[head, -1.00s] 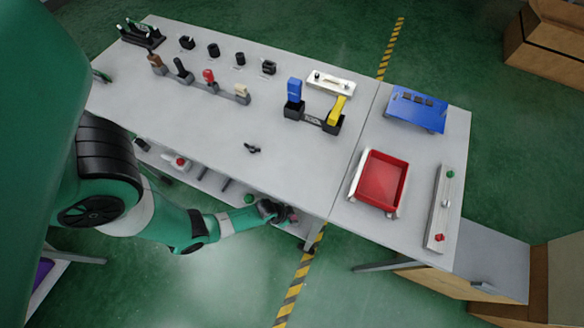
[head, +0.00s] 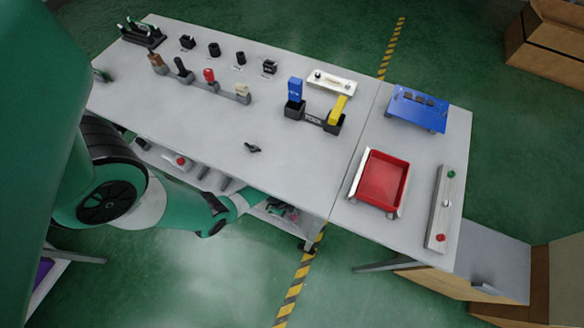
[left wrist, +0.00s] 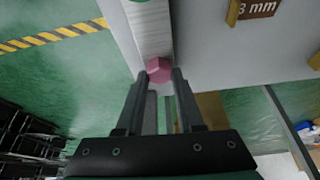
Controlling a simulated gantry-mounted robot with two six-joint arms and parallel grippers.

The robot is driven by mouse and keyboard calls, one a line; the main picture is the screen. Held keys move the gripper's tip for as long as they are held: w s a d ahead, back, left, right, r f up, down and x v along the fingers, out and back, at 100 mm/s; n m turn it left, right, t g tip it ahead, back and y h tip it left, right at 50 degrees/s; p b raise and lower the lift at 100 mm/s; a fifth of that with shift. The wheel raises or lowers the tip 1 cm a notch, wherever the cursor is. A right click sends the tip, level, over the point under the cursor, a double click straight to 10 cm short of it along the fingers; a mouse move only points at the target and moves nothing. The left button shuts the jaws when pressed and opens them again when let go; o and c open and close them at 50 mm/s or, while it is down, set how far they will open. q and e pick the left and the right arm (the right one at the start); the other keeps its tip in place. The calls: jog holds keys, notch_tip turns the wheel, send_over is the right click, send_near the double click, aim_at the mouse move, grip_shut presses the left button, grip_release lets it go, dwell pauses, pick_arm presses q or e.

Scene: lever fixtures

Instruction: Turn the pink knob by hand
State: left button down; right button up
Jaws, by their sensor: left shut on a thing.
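The pink knob (left wrist: 158,70) is at the end of a pale bar in the left wrist view. My left gripper (left wrist: 158,76) has its two dark fingers on either side of the knob and is shut on it. In the head view my left forearm reaches under the front edge of the table, and the table partly hides my left gripper (head: 278,208). The knob is too small there to make out clearly. My right gripper is in no view.
The grey table (head: 200,120) stands above the hand, with its front edge close over my arm. A lower shelf with small parts shows beneath. A red tray (head: 382,181) and a blue fixture (head: 416,109) are on the right. A yellow lever (head: 338,110) stands mid-table.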

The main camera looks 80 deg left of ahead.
pick_arm(q)
jog(key=shift+m+g+h+p, duration=0.3)
jog(key=shift+m+g+p, duration=0.1)
jog(key=shift+m, duration=0.7)
jog(key=c, duration=0.5)
grip_release()
